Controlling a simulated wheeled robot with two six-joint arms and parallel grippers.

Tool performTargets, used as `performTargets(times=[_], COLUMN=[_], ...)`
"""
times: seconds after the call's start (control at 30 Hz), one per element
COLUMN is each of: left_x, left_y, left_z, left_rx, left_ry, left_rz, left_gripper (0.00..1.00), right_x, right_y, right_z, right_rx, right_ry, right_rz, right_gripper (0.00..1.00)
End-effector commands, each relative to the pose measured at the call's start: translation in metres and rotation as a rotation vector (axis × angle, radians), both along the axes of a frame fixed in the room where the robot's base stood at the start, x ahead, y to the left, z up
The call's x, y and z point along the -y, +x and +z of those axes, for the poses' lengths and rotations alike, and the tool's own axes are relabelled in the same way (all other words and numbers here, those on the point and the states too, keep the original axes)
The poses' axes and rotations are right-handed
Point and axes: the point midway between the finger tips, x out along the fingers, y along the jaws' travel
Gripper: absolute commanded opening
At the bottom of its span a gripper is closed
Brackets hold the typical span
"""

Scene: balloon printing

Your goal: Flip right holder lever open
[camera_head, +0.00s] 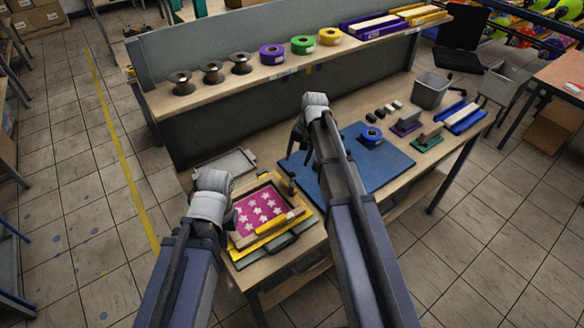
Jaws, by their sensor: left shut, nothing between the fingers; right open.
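A pink screen with white stars (260,211) sits in a wooden and yellow frame (246,243) at the front left of the workbench. A small dark upright post (291,184) stands at the frame's back right corner; it may be the right holder lever, but it is too small to tell its position. My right gripper (297,150) is open and empty, pointing down over the bench behind and right of this post, apart from it. My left gripper (231,218) is shut and empty at the frame's left edge, mostly hidden by its own wrist.
A shelf (205,91) with spools and tape rolls runs along the back. Stamps and a grey bin (431,91) stand at the right.

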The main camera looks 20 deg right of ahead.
Motion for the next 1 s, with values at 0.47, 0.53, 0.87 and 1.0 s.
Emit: performTargets(times=[0.47, 0.53, 0.87, 1.0], left_x=[0.000, 0.000, 0.000, 0.000], left_y=[0.000, 0.000, 0.000, 0.000], left_z=[-0.037, -0.046, -0.077, -0.077], left_rx=[0.000, 0.000, 0.000, 0.000], left_ry=[0.000, 0.000, 0.000, 0.000], left_rz=[0.000, 0.000, 0.002, 0.002], left_gripper=[0.00, 0.00, 0.00, 0.00], right_x=[-0.006, -0.007, -0.013, -0.013], right_y=[0.003, 0.004, 0.007, 0.007], right_z=[-0.037, -0.046, -0.077, -0.077], right_rx=[0.000, 0.000, 0.000, 0.000], right_ry=[0.000, 0.000, 0.000, 0.000], right_rz=[0.001, 0.001, 0.001, 0.000], right_gripper=[0.64, 0.64, 0.64, 0.64])
